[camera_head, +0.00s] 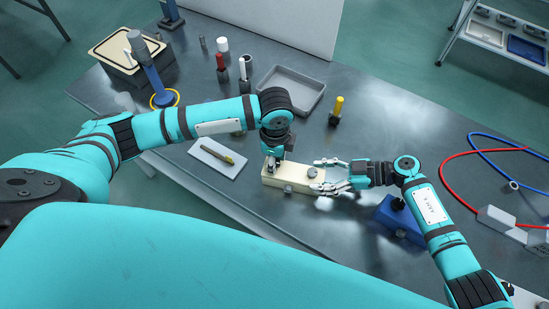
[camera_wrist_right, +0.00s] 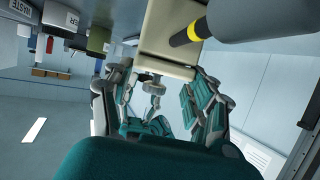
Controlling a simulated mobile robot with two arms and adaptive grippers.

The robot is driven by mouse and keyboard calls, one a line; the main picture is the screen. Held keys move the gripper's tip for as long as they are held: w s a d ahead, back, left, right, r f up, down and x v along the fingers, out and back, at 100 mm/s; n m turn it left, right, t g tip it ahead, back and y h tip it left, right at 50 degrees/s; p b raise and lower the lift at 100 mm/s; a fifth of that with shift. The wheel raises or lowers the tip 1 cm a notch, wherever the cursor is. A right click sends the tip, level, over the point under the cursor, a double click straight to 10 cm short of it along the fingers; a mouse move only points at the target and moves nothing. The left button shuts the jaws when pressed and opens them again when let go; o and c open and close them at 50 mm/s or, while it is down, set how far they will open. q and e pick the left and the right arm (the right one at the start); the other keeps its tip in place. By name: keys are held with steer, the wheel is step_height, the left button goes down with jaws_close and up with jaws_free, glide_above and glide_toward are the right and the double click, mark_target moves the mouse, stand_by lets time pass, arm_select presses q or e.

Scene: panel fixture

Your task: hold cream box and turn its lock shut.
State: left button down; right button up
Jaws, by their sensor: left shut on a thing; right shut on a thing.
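The cream box (camera_head: 297,184) lies on the metal table in the middle of the head view. Small grey knobs show on it, one on its front side (camera_head: 288,188) and one near its right end (camera_head: 312,172). I cannot tell which is the lock or how it is turned. My left gripper (camera_head: 272,165) points down and is shut on the box's left end, partly hiding it. My right gripper (camera_head: 318,176) comes from the right and is shut on the right end. In the right wrist view its fingers (camera_wrist_right: 163,82) lie on either side of the box (camera_wrist_right: 165,58).
A blue block (camera_head: 400,217) with a black knob stands right of the box, close to my right arm. A white board with a pen (camera_head: 217,157) lies to the left. A grey tray (camera_head: 291,88) and a yellow-topped tool (camera_head: 338,106) stand behind. Red and blue cables lie right.

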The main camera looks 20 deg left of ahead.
arm_select(q)
steer(key=shift+w+a, duration=0.15)
arm_select(e)
steer(key=shift+s+f, duration=0.1)
arm_select(q)
steer(key=c, duration=1.2)
jaws_free()
steer(key=shift+c, duration=0.2)
steer(key=o, duration=0.3)
steer(key=shift+r, duration=0.1)
step_height(320, 180, up, 12)
steer(key=shift+d, duration=0.2)
arm_select(e)
steer(key=o, duration=1.7)
